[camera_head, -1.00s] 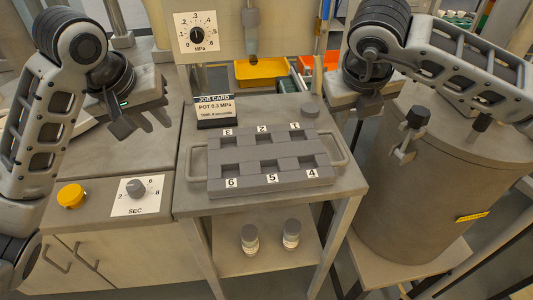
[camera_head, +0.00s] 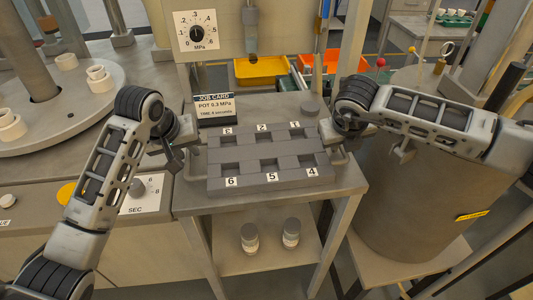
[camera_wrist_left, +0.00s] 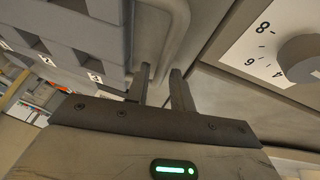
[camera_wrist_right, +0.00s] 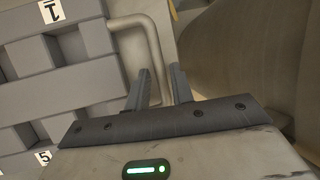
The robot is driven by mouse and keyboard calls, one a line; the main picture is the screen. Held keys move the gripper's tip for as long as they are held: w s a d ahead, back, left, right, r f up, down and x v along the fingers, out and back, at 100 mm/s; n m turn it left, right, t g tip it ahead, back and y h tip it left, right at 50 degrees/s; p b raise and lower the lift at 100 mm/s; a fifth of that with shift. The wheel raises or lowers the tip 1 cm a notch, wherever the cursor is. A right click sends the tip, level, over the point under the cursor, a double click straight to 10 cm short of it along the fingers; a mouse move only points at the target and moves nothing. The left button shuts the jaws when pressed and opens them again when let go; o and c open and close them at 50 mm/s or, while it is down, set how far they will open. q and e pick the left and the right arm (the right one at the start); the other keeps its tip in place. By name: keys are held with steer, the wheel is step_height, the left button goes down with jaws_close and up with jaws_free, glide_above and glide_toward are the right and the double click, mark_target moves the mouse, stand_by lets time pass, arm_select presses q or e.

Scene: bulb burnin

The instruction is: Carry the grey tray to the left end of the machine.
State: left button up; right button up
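The grey tray (camera_head: 292,177) lies flat on the small grey table, with numbered pockets and a loop handle at each end. The pockets look empty. My left gripper (camera_head: 178,160) is at the tray's left handle; in the left wrist view its fingers (camera_wrist_left: 161,88) are apart, with the handle (camera_wrist_left: 178,45) running down between them. My right gripper (camera_head: 340,142) is at the right handle; in the right wrist view its fingers (camera_wrist_right: 160,88) are apart on either side of that handle (camera_wrist_right: 152,50). Its fingertips are hard to see in the head view.
Left of the table is the machine's counter with a SEC knob (camera_head: 137,187) and a yellow button (camera_head: 67,194), and a round plate (camera_head: 100,110) bearing white cups. A job card (camera_head: 213,108) stands behind the tray. A large drum (camera_head: 410,215) stands close on the right.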

arm_select(q)
steer(key=shift+w+f, duration=0.1)
steer(key=shift+f, duration=0.2)
arm_select(e)
steer(key=shift+w+f, duration=0.1)
steer(key=shift+f, duration=0.25)
arm_select(q)
jaws_close()
arm_select(e)
jaws_close()
arm_select(q)
steer(key=shift+r, duration=0.2)
arm_select(e)
steer(key=shift+r, duration=0.2)
